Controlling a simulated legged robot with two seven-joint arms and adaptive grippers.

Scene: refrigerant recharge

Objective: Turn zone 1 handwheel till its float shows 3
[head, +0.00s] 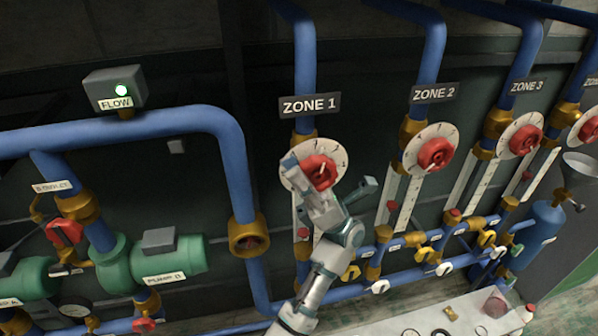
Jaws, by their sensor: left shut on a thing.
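The zone 1 handwheel (320,171) is red and sits on a white round dial (341,158) under the ZONE 1 sign (310,104). My left gripper (312,180) is shut on the handwheel, and its fingers hide the wheel's left and lower part. The zone 1 float gauge (296,203) is a pale upright strip below the dial, partly covered by my gripper and arm. A small red float (304,232) shows low on it; its number is too small to read. My right gripper is not in view.
The zone 2 handwheel (435,153) and zone 3 handwheel (525,139) stand to the right, each with a gauge. Blue pipes run around them, with yellow valve handles (351,272) low down. A green pump (160,260) is at left. A white table (405,322) is at lower right.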

